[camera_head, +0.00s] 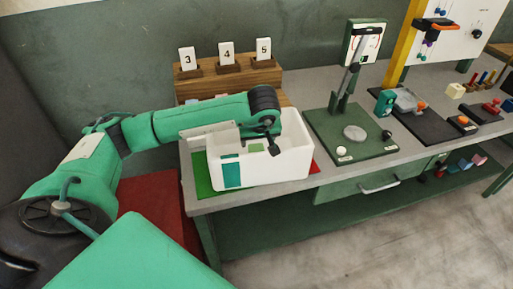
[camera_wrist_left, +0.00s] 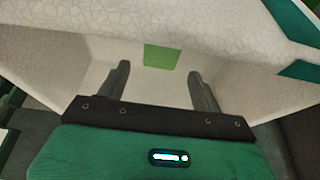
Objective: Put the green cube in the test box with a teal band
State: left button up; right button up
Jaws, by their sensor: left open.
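The white test box (camera_head: 275,171) stands near the left end of the bench, with a teal band (camera_head: 231,173) on its front wall. The band shows at the right of the left wrist view (camera_wrist_left: 300,70). A green cube (camera_head: 256,147) appears inside the box; in the left wrist view it is a small green square (camera_wrist_left: 161,57) on the pale inside of the box, ahead of the fingers. My left gripper (camera_head: 273,146) points down into the box. Its fingers (camera_wrist_left: 158,82) are apart with nothing between them. My right gripper is not in view.
Green (camera_head: 203,176) and red (camera_head: 315,166) patches show beside the box. A wooden rack with number cards (camera_head: 226,66) stands behind it. A green press (camera_head: 350,130) stands to the right, with more devices beyond. The bench's front edge runs close before the box.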

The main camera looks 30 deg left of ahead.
pick_arm(q)
jog(key=v, duration=0.5)
jog(key=shift+s+r+b, duration=0.1)
jog(key=shift+r+b, duration=0.25)
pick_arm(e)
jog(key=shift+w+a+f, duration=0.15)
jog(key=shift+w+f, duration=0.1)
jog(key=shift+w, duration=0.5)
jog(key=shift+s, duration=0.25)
